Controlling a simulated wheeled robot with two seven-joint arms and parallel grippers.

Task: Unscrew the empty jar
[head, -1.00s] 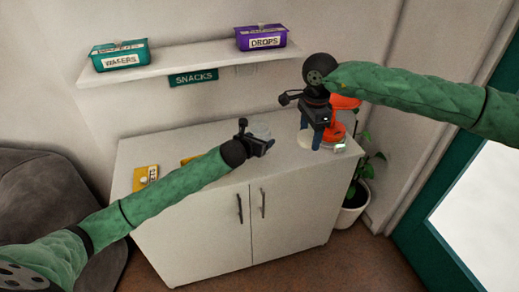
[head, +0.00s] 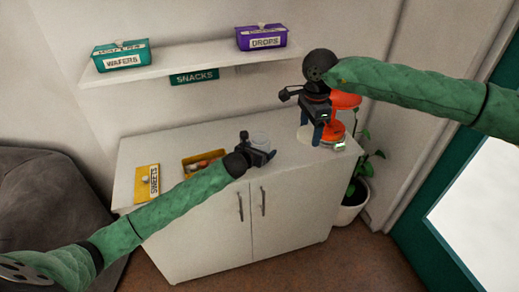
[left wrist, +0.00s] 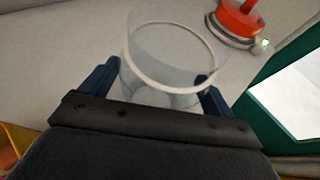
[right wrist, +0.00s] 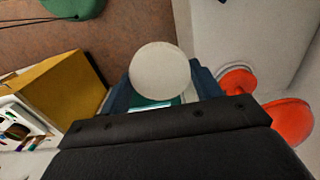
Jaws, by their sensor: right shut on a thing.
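A clear, empty jar (head: 261,138) stands between the fingers of my left gripper (head: 257,147), over the front part of the cabinet. My right gripper (head: 319,133) points down at the cabinet's right end. In the right wrist view, it is shut on a pale round piece (right wrist: 160,70) that looks like a lid. What lies under this piece is mostly hidden.
An orange device (head: 337,130) stands close beside my right gripper. An open yellow box (head: 203,163) holds small round things, left of the jar. A yellow SWEETS lid (head: 147,183) lies further left. Teal WAFERS (head: 119,55) and purple DROPS (head: 261,37) boxes sit on the shelf.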

